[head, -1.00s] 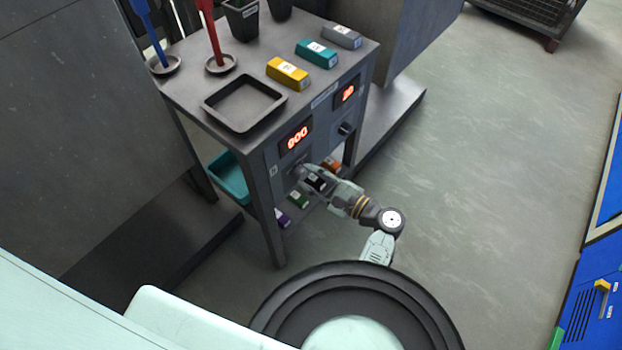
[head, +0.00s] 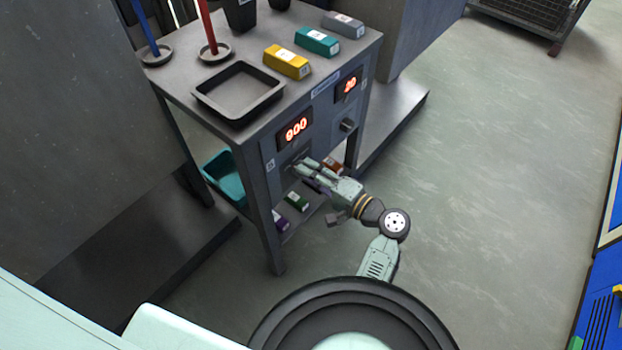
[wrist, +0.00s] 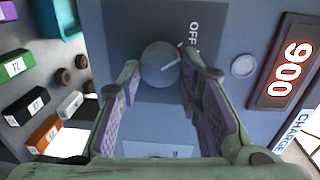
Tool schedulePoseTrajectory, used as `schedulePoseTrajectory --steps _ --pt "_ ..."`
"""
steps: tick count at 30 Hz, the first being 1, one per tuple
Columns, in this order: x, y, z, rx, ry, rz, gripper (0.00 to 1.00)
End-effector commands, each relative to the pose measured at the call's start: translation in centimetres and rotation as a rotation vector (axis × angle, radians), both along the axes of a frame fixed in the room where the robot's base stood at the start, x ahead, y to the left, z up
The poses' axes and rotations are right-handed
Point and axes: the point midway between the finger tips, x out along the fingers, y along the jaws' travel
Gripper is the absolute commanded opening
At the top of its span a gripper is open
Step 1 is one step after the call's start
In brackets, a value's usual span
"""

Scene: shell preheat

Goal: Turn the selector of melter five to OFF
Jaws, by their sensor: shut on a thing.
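The selector (wrist: 158,64) is a round grey knob on the blue-grey front panel, below the red 900 display (head: 295,130). My gripper (wrist: 163,78) is shut on the knob, with one lilac-padded finger on each side in the wrist view. In the head view my gripper (head: 302,165) reaches the panel and hides the knob. The knob's white line slants up and right in the wrist view, toward the side of the OFF label (wrist: 193,34). A small red mark shows near its end. I cannot tell whether they line up exactly. No melter number is readable.
A second knob (head: 347,125) sits under a display reading 20 (head: 349,85), right of my gripper. A black tray (head: 238,92) and coloured blocks, including a yellow one (head: 287,62), are on top. A teal bin (head: 224,178) is underneath.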

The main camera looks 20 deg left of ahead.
Motion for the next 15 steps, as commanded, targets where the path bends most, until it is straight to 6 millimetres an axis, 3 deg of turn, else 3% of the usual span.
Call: schedulePoseTrajectory --steps 15 --pt "-0.02 -0.02 -0.01 -0.061 -0.168 -0.001 0.04"
